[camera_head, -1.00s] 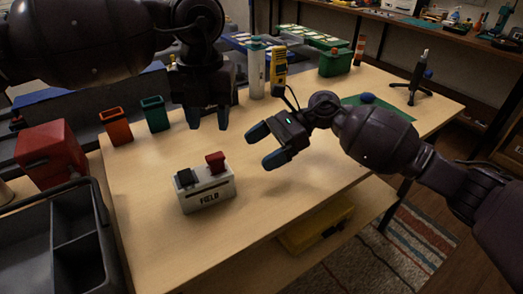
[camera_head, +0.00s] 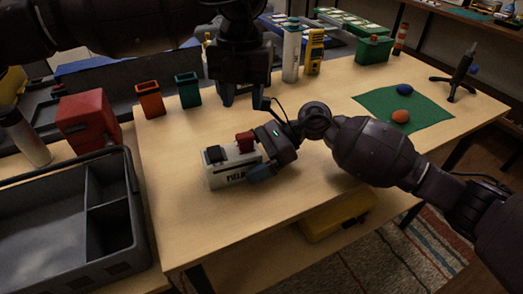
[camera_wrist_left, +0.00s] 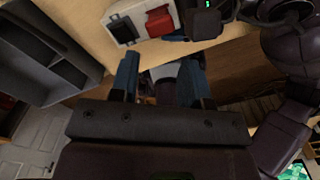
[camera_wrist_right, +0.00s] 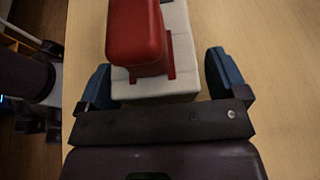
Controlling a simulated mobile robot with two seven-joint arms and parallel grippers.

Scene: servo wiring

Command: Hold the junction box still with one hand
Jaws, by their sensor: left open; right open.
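The junction box (camera_head: 228,177) is a white block marked FIELD, with a black part (camera_head: 214,155) and a red part (camera_head: 245,141) on top. It sits upright on the wooden table. My right gripper (camera_head: 256,155) is at the box's right end. In the right wrist view its open fingers (camera_wrist_right: 160,80) stand on both sides of the near end of the white box (camera_wrist_right: 178,50), with a visible gap on the right; contact is unclear. My left gripper (camera_head: 243,96) is open and empty above the table, behind the box. The box also shows in the left wrist view (camera_wrist_left: 143,22).
An orange bin (camera_head: 150,100) and a teal bin (camera_head: 188,90) stand at the back left. A grey divided tray (camera_head: 60,215) is at the left. A green mat (camera_head: 400,112) with blue and orange balls lies right. The front table area is clear.

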